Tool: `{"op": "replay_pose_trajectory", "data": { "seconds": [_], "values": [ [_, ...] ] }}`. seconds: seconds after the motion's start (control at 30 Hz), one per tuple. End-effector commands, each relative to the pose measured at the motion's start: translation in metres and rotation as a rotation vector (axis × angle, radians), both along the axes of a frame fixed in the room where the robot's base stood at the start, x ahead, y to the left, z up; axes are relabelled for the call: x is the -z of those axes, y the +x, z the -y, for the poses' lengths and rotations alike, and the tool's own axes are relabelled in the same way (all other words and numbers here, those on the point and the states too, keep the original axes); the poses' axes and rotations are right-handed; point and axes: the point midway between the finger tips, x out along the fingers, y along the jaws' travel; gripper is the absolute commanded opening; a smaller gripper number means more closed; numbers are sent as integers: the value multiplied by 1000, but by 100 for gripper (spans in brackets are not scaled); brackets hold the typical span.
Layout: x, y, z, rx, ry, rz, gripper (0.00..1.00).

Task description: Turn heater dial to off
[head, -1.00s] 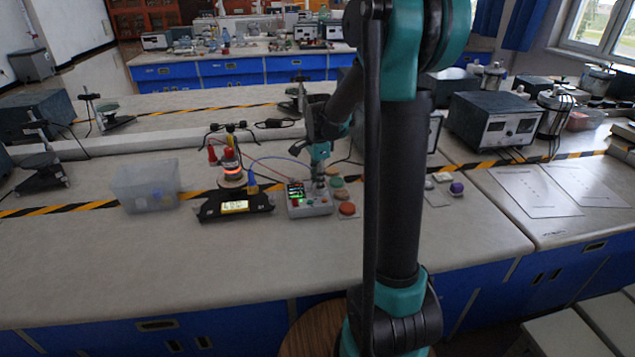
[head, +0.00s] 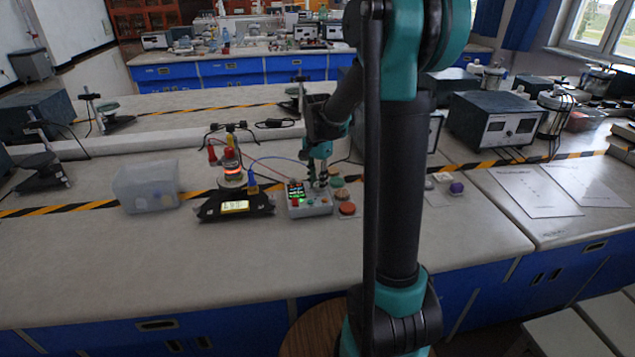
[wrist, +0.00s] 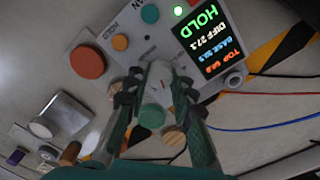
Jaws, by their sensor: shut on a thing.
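The control box (head: 308,207) stands on the bench left of my arm in the head view. In the wrist view, the box (wrist: 150,48) fills the upper middle, with a lit screen (wrist: 208,40) reading HOLD above DIFF, BASE and TOP lines. My gripper (wrist: 158,84) is shut on a pale grey dial (wrist: 160,72) on the box, one finger on each side. The fingers hide part of the dial, so its setting is hard to read. In the head view my gripper (head: 321,175) is over the box's upper right part.
A lit stack of discs (head: 231,168) with wires and a black unit with a yellow display (head: 234,206) stand left of the box. A clear bin (head: 147,187) is further left. Several discs, including a red-orange one (head: 347,208), lie close right. The front bench is clear.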

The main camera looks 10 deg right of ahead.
Motion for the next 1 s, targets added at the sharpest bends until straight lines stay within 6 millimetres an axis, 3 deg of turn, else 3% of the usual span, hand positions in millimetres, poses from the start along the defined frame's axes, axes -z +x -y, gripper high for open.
{"op": "replay_pose_trajectory", "data": {
  "seconds": [1.0],
  "values": [
    [0,1,-1,-963,-1,1,0]
  ]
}}
